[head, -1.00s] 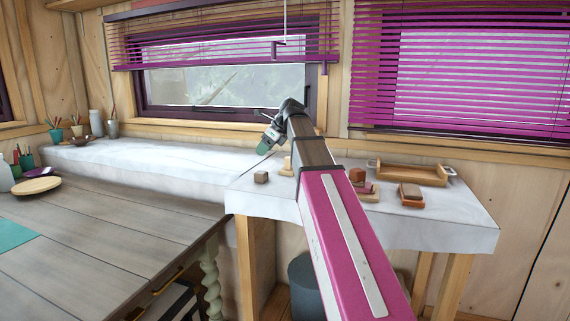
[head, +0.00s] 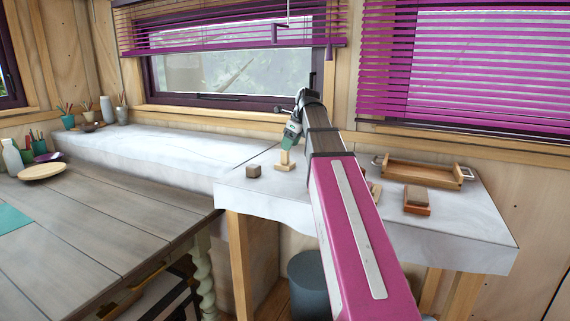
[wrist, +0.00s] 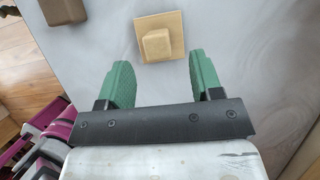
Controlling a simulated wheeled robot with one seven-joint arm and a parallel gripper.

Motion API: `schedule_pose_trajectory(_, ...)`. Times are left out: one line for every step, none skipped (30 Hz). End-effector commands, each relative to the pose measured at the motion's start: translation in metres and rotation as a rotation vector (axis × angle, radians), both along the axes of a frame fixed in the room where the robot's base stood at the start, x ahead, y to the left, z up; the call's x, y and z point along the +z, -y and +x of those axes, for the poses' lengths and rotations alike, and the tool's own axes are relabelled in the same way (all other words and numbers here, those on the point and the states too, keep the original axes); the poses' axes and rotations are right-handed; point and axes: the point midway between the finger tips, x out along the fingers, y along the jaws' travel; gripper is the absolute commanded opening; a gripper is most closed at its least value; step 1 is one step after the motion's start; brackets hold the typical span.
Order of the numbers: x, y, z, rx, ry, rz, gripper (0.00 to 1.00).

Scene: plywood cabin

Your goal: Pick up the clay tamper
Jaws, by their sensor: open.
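The clay tamper (head: 285,167) looks like a pale wooden square plate with an upright block handle. It stands on the white-covered table in the head view. In the wrist view the tamper (wrist: 174,23) is seen from above, with its handle's top facing the camera. My gripper (head: 289,142) is above it in the head view, pointing down. In the wrist view my gripper (wrist: 160,60) has its two green fingers spread apart, with nothing between them. The tamper lies just ahead of the fingertips, roughly centred across the gap. The exact height gap cannot be told.
A brown wooden block (head: 253,170) sits left of the tamper. Stacked brown and orange blocks (head: 417,207) and a wooden tray (head: 420,174) are to the right. My arm hides part of the table. A grey-brown plank table (head: 90,220) is at the left.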

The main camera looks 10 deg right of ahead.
Motion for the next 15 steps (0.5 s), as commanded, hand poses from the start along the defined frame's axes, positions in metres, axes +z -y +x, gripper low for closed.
schedule_pose_trajectory(-0.003,-0.001,0.0,0.0,0.0,0.0,0.6)
schedule_pose_trajectory(-0.004,-0.002,0.001,0.0,0.0,0.0,0.6)
schedule_pose_trajectory(-0.006,-0.002,0.001,0.0,0.0,0.0,0.6)
schedule_pose_trajectory(-0.007,-0.003,0.001,0.0,0.0,0.0,0.6)
schedule_pose_trajectory(-0.008,-0.003,0.001,0.0,0.0,0.0,0.6)
schedule_pose_trajectory(-0.011,-0.004,0.002,0.001,0.0,0.0,0.6)
schedule_pose_trajectory(-0.013,-0.005,0.002,0.001,0.0,0.0,0.6)
schedule_pose_trajectory(-0.017,-0.006,0.002,0.001,0.0,0.0,0.6)
schedule_pose_trajectory(-0.021,-0.008,0.003,0.001,0.0,0.0,0.6)
schedule_pose_trajectory(-0.025,-0.01,0.004,0.001,0.0,0.0,0.6)
schedule_pose_trajectory(-0.029,-0.011,0.004,0.002,-0.001,0.001,0.6)
schedule_pose_trajectory(-0.034,-0.013,0.005,0.002,-0.001,0.001,0.6)
schedule_pose_trajectory(-0.038,-0.014,0.006,0.002,-0.001,0.001,0.6)
schedule_pose_trajectory(-0.041,-0.015,0.008,0.002,-0.001,0.001,0.6)
schedule_pose_trajectory(-0.046,-0.017,0.009,0.001,0.0,0.0,0.6)
